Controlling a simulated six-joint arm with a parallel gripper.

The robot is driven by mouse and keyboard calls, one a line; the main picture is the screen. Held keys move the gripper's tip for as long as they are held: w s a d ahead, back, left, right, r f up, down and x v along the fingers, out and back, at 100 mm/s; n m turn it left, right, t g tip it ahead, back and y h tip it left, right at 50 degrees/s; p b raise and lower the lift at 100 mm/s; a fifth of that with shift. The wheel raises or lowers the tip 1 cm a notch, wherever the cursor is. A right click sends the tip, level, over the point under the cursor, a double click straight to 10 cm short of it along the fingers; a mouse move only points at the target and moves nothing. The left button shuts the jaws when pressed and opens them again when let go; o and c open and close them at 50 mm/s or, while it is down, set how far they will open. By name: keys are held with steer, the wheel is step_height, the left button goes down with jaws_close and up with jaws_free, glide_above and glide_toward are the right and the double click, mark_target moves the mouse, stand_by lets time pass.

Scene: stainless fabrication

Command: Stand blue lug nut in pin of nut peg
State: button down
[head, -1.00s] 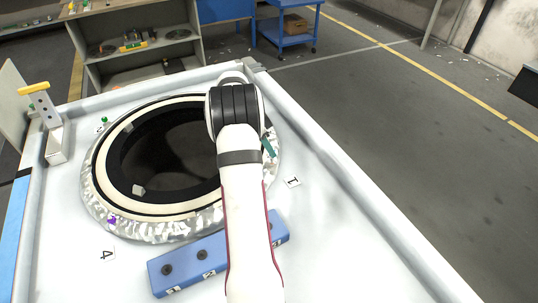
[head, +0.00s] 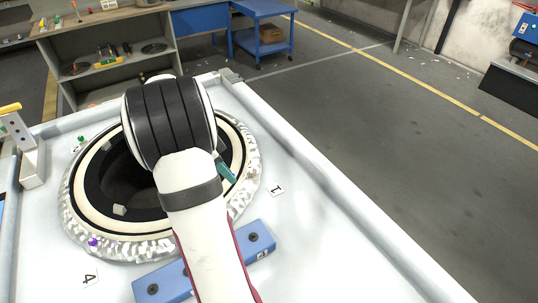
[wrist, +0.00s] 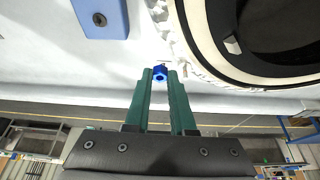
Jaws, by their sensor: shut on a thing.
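A blue lug nut (wrist: 160,73) is held between the tips of my gripper's teal fingers (wrist: 160,76) in the wrist view, with its hole facing the camera. My gripper is shut on it. In the head view only part of a teal finger (head: 226,172) shows beside my arm, over the right side of the ring, and the nut is hidden. A blue bar (head: 162,282) with dark round spots lies in front of the ring, and its end (wrist: 99,18) shows in the wrist view. I cannot make out the nut peg's pin for certain.
A large ring with a crinkled silvery edge (head: 82,226) fills the middle of the white table. A purple piece (head: 93,242) and a green piece (head: 82,138) sit around it. Number cards (head: 276,190) lie nearby. A grey bracket (head: 30,160) stands left. The table's right side is clear.

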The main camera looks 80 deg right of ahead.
steer(key=w+a+f, duration=0.2)
steer(key=w+a, duration=0.8)
steer(key=a, duration=0.5)
glide_above(150, 287)
steer(key=shift+w+a+f, duration=0.2)
steer(key=shift+f, duration=0.2)
steer(key=shift+w+a+f, duration=0.15)
steer(key=shift+f, duration=0.25)
steer(key=shift+f, duration=2.5)
steer(key=shift+f, duration=1.1)
steer(key=c, duration=0.7)
jaws_free()
